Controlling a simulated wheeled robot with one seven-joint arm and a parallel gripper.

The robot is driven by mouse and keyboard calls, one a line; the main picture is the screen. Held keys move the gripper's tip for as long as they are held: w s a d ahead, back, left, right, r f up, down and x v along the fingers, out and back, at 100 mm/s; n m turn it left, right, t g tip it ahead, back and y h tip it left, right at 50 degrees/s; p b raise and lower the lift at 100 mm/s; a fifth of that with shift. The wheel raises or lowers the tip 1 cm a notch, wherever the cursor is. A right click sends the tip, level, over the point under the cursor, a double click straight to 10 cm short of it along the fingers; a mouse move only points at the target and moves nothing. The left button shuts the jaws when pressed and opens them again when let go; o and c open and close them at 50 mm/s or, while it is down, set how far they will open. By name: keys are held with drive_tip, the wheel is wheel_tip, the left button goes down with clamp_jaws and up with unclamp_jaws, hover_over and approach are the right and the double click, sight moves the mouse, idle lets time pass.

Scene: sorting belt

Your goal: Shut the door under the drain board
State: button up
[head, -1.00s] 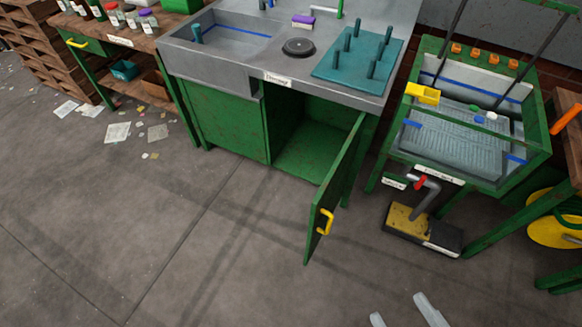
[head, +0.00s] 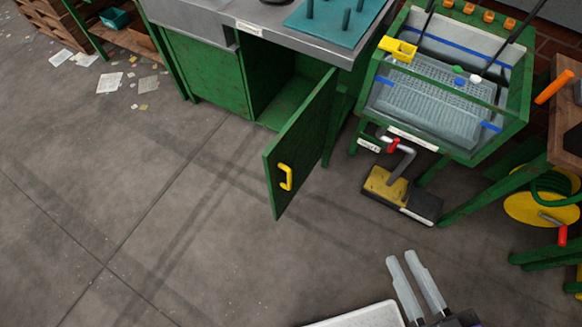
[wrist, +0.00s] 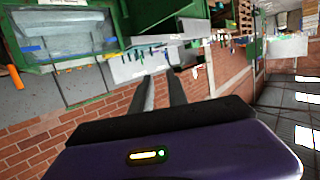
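The green door (head: 302,145) under the drain board stands wide open, swung out from the cabinet toward me. Its yellow handle (head: 286,177) is on the outer face near the free edge. The teal drain board (head: 330,22) with upright pegs lies on the grey counter above, cut off by the top of the head view. The cabinet's dark opening (head: 268,85) shows left of the door. My gripper (head: 421,272) is low at the right in the head view, well away from the door. Its two fingers are apart with nothing visible between them; they also show in the wrist view (wrist: 161,88).
A green-framed sink (head: 440,100) stands right of the cabinet. A yellow and black foot pedal (head: 398,195) sits on the floor below it. A yellow hose reel (head: 542,207) is at the far right. The floor before the door is clear; paper scraps lie at left.

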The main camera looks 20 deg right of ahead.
drive_tip(key=shift+m+t+h, duration=0.6)
drive_tip(key=shift+m+h, duration=0.1)
drive_tip(key=shift+h, duration=0.1)
drive_tip(key=w+f+b, duration=0.1)
drive_tip(key=f, duration=0.1)
drive_tip(key=w+d+f+b, duration=0.1)
drive_tip(key=w+f+b, duration=0.1)
drive_tip(key=w+d+f+b, duration=0.1)
drive_tip(key=w+f, duration=0.1)
drive_tip(key=f, duration=0.1)
drive_tip(key=shift+d+b, duration=0.15)
drive_tip(key=shift+b, duration=0.2)
clamp_jaws()
drive_tip(key=w+d+f+m+g+b, duration=0.15)
drive_tip(key=w+f+b, duration=0.3)
drive_tip(key=f, duration=0.45)
drive_tip(key=w+d+f+m+b, duration=0.2)
drive_tip(key=w+f+m+b, duration=0.15)
drive_tip(key=w+f, duration=0.35)
drive_tip(key=w+d+f+m+g+b, duration=0.15)
drive_tip(key=w+f+b, duration=0.25)
drive_tip(key=f, duration=0.6)
drive_tip(key=m+y+b, duration=0.1)
drive_tip(key=y+b, duration=0.4)
drive_tip(key=y, duration=0.9)
approach(273, 172)
drive_tip(key=shift+m, duration=0.25)
drive_tip(key=x, duration=0.7)
drive_tip(key=shift+s, duration=0.1)
